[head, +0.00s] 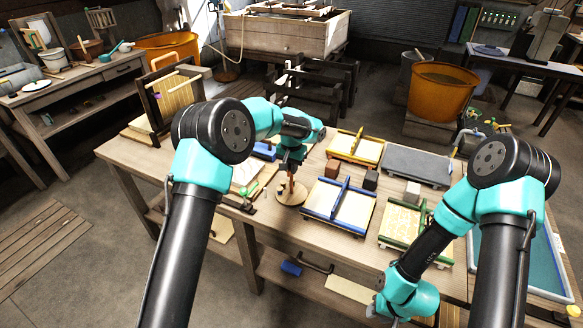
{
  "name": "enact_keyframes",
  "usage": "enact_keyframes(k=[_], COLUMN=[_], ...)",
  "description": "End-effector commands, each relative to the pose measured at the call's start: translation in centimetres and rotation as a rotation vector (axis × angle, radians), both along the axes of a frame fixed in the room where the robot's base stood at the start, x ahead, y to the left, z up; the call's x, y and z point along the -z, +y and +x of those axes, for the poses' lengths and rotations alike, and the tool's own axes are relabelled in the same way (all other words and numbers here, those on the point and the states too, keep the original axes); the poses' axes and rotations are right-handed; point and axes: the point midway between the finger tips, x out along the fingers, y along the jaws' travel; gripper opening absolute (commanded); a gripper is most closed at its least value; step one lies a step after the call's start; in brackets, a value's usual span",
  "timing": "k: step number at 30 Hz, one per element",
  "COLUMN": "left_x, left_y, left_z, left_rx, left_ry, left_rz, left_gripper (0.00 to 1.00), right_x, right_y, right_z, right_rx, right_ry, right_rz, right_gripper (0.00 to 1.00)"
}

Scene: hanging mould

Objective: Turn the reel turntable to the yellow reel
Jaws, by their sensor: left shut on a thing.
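The reel turntable (291,201) is a small round wooden disc on the bench, in the middle of the head view. Small pieces stand on its left side, one of them yellowish; they are too small to tell for sure which is the yellow reel. My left gripper (291,182) points down over the disc and is shut on an upright part of the turntable, close to its middle. The fingers hide much of what they hold. My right gripper (374,310) is low at the bench's front edge, far from the turntable. Its fingers are too hard to make out.
On the bench (118,152), a blue-edged frame (340,205) stands just right of the turntable. A yellow frame (355,148), a green frame (408,225) and a grey slab (417,165) lie further right. Small tools lie left of the disc. An upright dark frame (172,95) stands at the left end.

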Motion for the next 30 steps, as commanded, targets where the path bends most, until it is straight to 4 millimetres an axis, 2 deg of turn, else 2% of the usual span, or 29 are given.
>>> enact_keyframes(k=[13,30], left_x=[-0.03,-0.04], left_y=[0.01,0.01], left_z=[0.0,0.0], left_rx=[-0.143,-0.623], left_ry=[0.0,0.0], left_rz=[0.0,0.0], left_gripper=[0.0,0.0], right_x=[0.0,0.0], right_y=[0.0,0.0], right_z=[0.0,0.0], right_rx=[0.0,0.0], right_ry=[0.0,0.0], right_rz=[0.0,0.0], right_gripper=[0.38,0.38])
